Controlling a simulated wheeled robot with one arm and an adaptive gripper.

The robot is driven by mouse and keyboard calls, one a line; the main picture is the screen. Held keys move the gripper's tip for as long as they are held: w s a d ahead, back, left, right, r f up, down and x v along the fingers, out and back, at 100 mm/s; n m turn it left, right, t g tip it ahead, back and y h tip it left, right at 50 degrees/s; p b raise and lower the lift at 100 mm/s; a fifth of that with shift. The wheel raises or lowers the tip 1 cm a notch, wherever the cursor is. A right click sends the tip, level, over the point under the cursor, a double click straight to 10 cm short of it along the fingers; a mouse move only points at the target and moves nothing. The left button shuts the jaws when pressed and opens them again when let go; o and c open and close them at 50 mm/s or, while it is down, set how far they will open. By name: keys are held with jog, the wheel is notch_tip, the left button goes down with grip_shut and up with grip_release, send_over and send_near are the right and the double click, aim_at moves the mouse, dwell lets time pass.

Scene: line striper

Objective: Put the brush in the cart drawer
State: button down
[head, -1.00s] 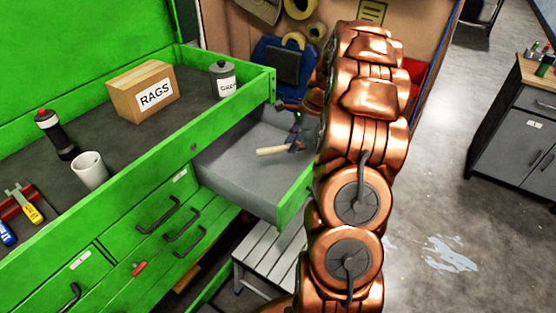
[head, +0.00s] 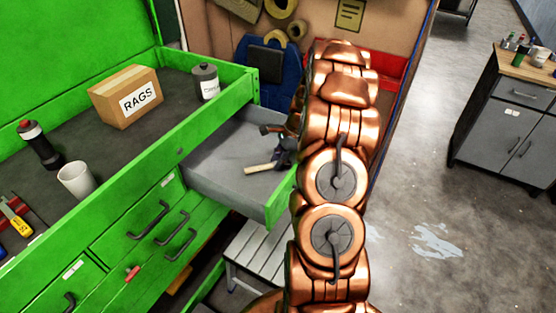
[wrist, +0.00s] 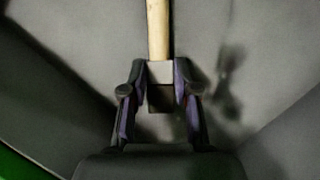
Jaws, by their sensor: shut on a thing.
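The cart drawer (head: 225,165) stands open from the green cart, with a grey inside and a green front. The brush shows a pale wooden handle (head: 262,169) over the drawer's floor in the head view. In the wrist view the brush (wrist: 158,32) points away from my gripper (wrist: 160,95), which is shut on its grey block-like end. My gripper (head: 284,155) is partly hidden behind my copper arm in the head view. Shadows fall on the grey surface below the brush. I cannot tell whether the brush touches the drawer floor.
On the green cart top stand a RAGS box (head: 126,98), a grey can (head: 205,83), a white cup (head: 76,179) and a dark bottle (head: 39,146). A grey step (head: 262,250) stands below the drawer. A grey cabinet (head: 508,115) is at the right, with open floor between.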

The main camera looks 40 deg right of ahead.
jog(key=c, duration=0.9)
grip_release()
jog(key=shift+o, duration=0.2)
jog(key=b+v, duration=0.3)
jog(key=v, duration=0.9)
jog(key=shift+r, duration=0.15)
jog(key=s+a+r+n+g, duration=0.1)
jog(key=s+a+r+n, duration=0.2)
jog(key=a, duration=0.5)
jog(key=s+a+r+n+g+h, duration=0.1)
jog(key=s+a+n, duration=0.3)
jog(key=a, duration=0.5)
jog(key=s+a+r+n+g, duration=0.1)
jog(key=a+r+n, duration=0.1)
jog(key=a+n, duration=0.45)
jog(key=s+a+f+n+h, duration=0.1)
jog(key=s+a+n, duration=0.3)
jog(key=s, duration=0.6)
jog(key=s+a+f+n+h, duration=0.1)
jog(key=s+a+n, duration=0.4)
jog(key=s, duration=0.5)
jog(key=shift+a+f+g+h, duration=0.2)
jog(key=shift+a+g+h, duration=0.2)
jog(key=shift+a+h, duration=0.15)
